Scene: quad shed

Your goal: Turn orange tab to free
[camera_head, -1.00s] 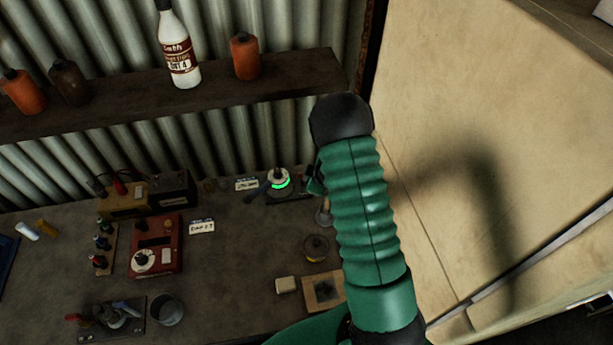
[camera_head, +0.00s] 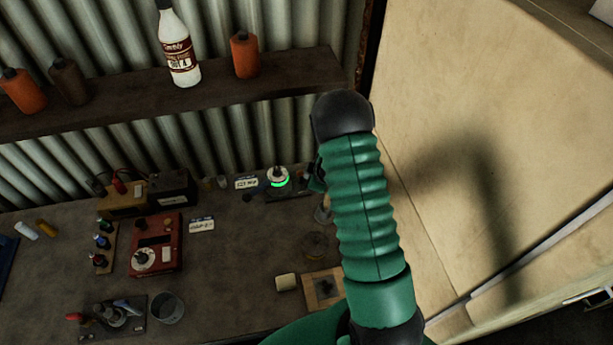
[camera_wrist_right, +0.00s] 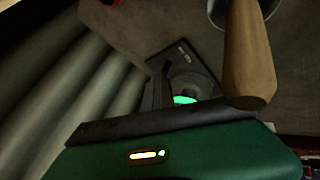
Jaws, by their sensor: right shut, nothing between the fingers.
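I cannot make out an orange tab in either view. A small round device with a glowing green ring (camera_head: 279,182) and a pale top stands at the back of the bench, left of my right arm. The green glow also shows in the right wrist view (camera_wrist_right: 184,99), just past the dark fingers. My right gripper (camera_head: 316,178) is mostly hidden behind my green arm, close to the right side of this device. In the right wrist view its dark fingers (camera_wrist_right: 158,88) are shut and empty, beside the device; contact cannot be told. My left gripper is not in view.
A red box with a dial (camera_head: 155,245), a metal cup (camera_head: 167,307) and a cream block (camera_head: 286,282) stand on the bench. A shelf (camera_head: 120,110) with bottles is above. A wooden handle (camera_wrist_right: 247,60) is close by in the wrist view. A beige panel (camera_head: 480,130) is at right.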

